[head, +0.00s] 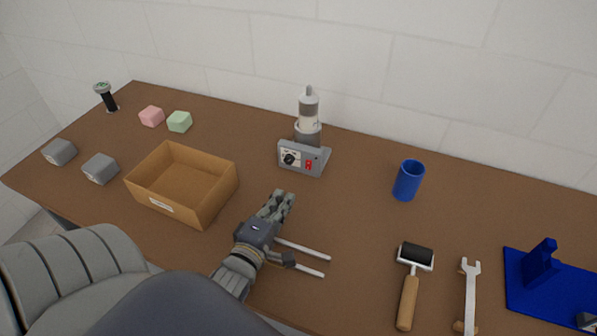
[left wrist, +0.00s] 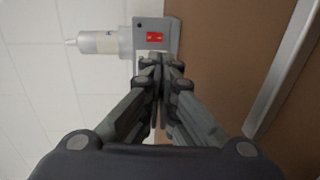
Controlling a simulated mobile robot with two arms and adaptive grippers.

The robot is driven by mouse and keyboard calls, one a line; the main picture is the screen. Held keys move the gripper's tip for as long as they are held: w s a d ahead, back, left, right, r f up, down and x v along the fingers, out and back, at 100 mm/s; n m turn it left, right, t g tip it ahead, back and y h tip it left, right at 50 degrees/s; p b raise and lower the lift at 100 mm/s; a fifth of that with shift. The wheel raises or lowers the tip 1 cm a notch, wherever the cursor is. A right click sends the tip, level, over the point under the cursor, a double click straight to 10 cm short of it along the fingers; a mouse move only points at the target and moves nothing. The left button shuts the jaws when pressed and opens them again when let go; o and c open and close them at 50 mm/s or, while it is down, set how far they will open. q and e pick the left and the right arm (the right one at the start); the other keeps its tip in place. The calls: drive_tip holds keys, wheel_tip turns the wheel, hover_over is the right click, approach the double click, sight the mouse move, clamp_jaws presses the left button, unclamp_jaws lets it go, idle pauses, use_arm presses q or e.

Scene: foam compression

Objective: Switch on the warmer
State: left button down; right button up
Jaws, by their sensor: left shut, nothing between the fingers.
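The warmer (head: 307,135) stands at the back middle of the table against the wall. It has a grey control box with a dark knob on its left and a red switch (head: 309,164) on its right, and a clear and grey cylinder rises from it. The red switch also shows in the left wrist view (left wrist: 155,37), beyond my fingertips. My left gripper (head: 284,198) is in front of the warmer, apart from it, pointing toward its control box. Its fingers are shut and empty. Whether the switch is on cannot be told. My right gripper is not in view.
An open cardboard box (head: 205,210) sits left of my left gripper. Two white rods (head: 305,255) lie beside it on the right. A blue cup (head: 408,180), roller (head: 414,257), wrench (head: 469,285) and blue stand (head: 545,270) are on the right. Small blocks (head: 151,116) lie at left.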

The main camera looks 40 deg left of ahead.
use_arm(q)
drive_tip(key=p, duration=0.2)
approach(304, 165)
drive_tip(key=x, duration=0.4)
drive_tip(key=shift+w+a, duration=0.1)
drive_tip(key=shift+w, duration=0.3)
drive_tip(key=shift+w+a+f, duration=0.15)
drive_tip(key=shift+w, duration=0.5)
drive_tip(key=shift+w, duration=0.15)
drive_tip(key=v, duration=1.2)
drive_tip(key=shift+a, duration=0.1)
